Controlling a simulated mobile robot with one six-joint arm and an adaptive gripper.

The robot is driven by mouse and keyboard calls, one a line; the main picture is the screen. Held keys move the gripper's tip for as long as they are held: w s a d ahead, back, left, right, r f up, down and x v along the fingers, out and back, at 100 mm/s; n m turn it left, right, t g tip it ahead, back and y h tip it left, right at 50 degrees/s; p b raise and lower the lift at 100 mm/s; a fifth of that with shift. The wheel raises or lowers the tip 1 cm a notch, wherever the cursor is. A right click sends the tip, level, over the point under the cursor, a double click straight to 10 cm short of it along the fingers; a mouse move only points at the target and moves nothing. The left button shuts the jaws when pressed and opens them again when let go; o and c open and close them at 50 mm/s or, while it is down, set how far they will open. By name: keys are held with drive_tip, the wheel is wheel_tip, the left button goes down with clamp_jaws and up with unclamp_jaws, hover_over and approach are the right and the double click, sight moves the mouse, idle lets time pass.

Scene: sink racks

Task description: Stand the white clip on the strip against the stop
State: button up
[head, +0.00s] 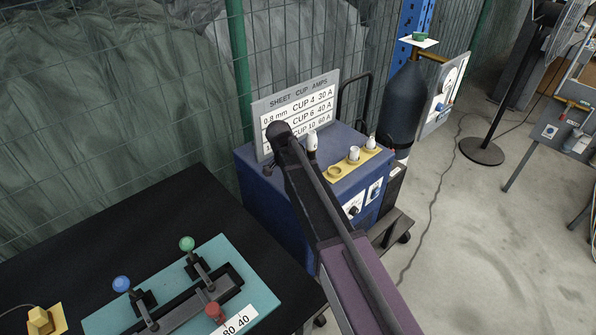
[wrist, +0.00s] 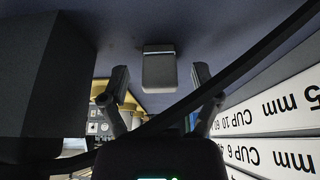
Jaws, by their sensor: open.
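A small white upright piece (head: 312,141), which may be the clip, stands on the blue machine's top between the sign and the yellow strip (head: 345,172). The strip carries a yellow ring and two white cup-like pieces, one on a yellow base. I cannot clearly make out a stop. In the wrist view my gripper (wrist: 161,76) is open, its fingers on either side of a shaded grey block with a pale band (wrist: 159,70). This block may be the same white piece; contact is not visible. My arm hides the gripper in the head view.
The sign (head: 297,112) stands close behind. A dark cable (wrist: 250,62) crosses the wrist view, and a dark box (wrist: 45,75) fills its left side. A gas bottle (head: 404,108) stands right. The black table (head: 130,225) holds a teal clamp plate (head: 262,295).

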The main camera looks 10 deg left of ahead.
clamp_jaws()
drive_tip(key=shift+r, duration=0.15)
idle(0.4)
wheel_tip(320, 180, up, 10)
drive_tip(key=p, duration=1)
idle(0.6)
